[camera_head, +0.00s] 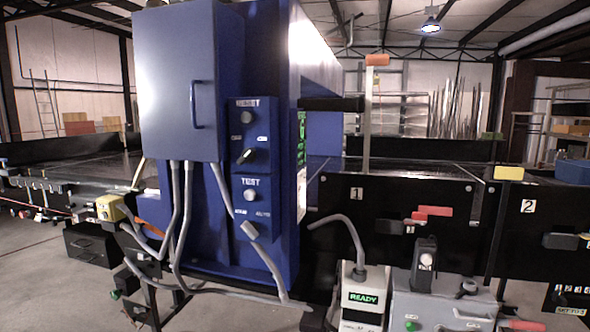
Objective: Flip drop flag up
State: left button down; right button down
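No label in the camera_head view names a drop flag. An upright pale post with an orange tip (377,60) stands behind the front edge of the black panel marked 1 (356,193). On that panel's right part a red flat piece (434,211) lies roughly level, with a smaller orange-red piece (416,222) just below it on a dark mount. A yellow block (509,173) sits on top of the panel edge near the label 2 (527,206). I cannot tell which of these is the drop flag. Neither of my grippers shows.
A large blue cabinet (178,85) with a control panel (250,150) and hanging grey conduits stands left of centre. A box with a green READY display (363,298) and a grey box (440,305) stand below panel 1. The conveyor (430,170) runs behind the panels. Grey floor shows at lower left.

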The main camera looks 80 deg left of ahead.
aim_at(374, 60)
jog(key=u, duration=2.4)
